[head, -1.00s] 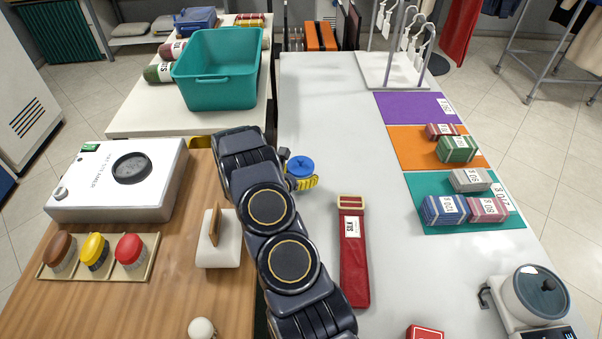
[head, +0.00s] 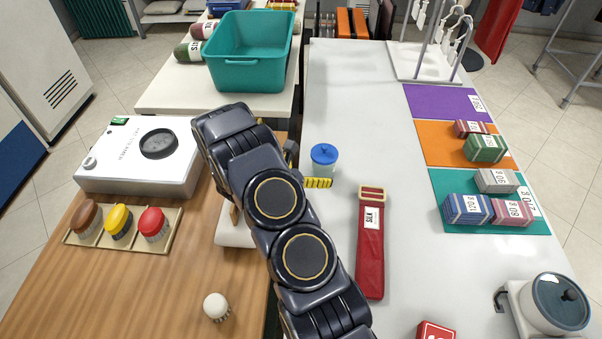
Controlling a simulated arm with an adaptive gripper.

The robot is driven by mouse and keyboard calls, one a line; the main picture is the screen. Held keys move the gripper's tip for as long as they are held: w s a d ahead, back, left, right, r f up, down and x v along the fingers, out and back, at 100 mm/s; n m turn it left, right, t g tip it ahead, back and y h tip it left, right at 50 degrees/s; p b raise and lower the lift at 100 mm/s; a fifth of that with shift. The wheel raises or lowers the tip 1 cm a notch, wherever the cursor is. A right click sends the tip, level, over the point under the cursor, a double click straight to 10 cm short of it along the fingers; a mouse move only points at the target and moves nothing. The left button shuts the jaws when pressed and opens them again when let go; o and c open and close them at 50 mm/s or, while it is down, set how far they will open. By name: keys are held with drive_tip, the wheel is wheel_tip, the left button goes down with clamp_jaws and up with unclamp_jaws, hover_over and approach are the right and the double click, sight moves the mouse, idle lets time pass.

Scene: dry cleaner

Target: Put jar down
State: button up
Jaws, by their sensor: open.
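The jar (head: 323,155) has a blue lid and a clear-looking body. It stands upright on the white table (head: 345,100), just right of my arm. My gripper (head: 306,168) is open at the jar's left side, mostly hidden behind my dark arm links. A dark gripper part shows left of the jar. A yellow piece with dark marks (head: 318,183) shows just in front of the jar; I cannot tell whether it belongs to the gripper. Contact between gripper and jar cannot be made out.
A red strip labelled SILK (head: 370,262) lies front right of the jar. Labelled bundles lie on coloured mats (head: 448,102) farther right. A teal bin (head: 228,75) stands at back left. A white scale-like box (head: 115,178) is at left. White table behind the jar is clear.

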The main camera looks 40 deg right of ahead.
drive_tip(key=v, duration=0.4)
drive_tip(key=s+a+r+m+g+y, duration=0.1)
drive_tip(key=s+r+m+g, duration=0.2)
drive_tip(key=s+r+m, duration=0.45)
drive_tip(key=s+a+r+m+g, duration=0.2)
drive_tip(key=s+r+m+g, duration=0.2)
drive_tip(key=r, duration=0.6)
drive_tip(key=s+a+r+m+t+y, duration=0.1)
drive_tip(key=s+a+m+y, duration=0.3)
drive_tip(key=a, duration=0.7)
drive_tip(key=s+a+r+m+t+y, duration=0.1)
drive_tip(key=s+a+r+m+y, duration=0.3)
drive_tip(key=s+a+y, duration=0.4)
drive_tip(key=s+a, duration=0.1)
drive_tip(key=a, duration=0.3)
drive_tip(key=shift+s+r+m+t, duration=0.2)
drive_tip(key=shift+s+m+t, duration=0.15)
drive_tip(key=shift+t, duration=0.05)
